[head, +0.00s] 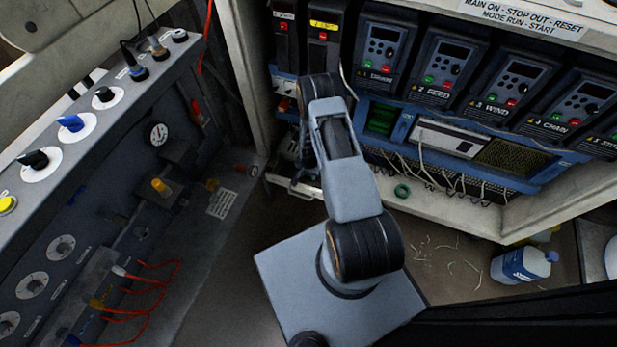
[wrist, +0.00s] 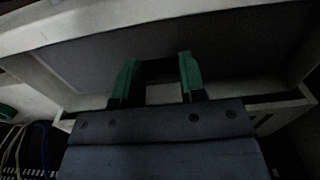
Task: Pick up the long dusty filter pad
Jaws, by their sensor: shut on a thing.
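In the wrist view my gripper (wrist: 157,66) has two green fingers standing apart, closed on a dark piece between them. This piece, which I take to be the filter pad (wrist: 160,71), shows only as a short dark band; its full length and any dust cannot be made out. A pale patch shows below it between the fingers. In the head view my arm reaches up to the left end of the open drive cabinet, and my gripper and the pad are hidden behind it.
A wide dark grey panel (wrist: 230,55) with pale edges fills the wrist view beyond the fingers. The cabinet holds drive units (head: 442,60) and loose wires. A control console (head: 80,180) stands left.

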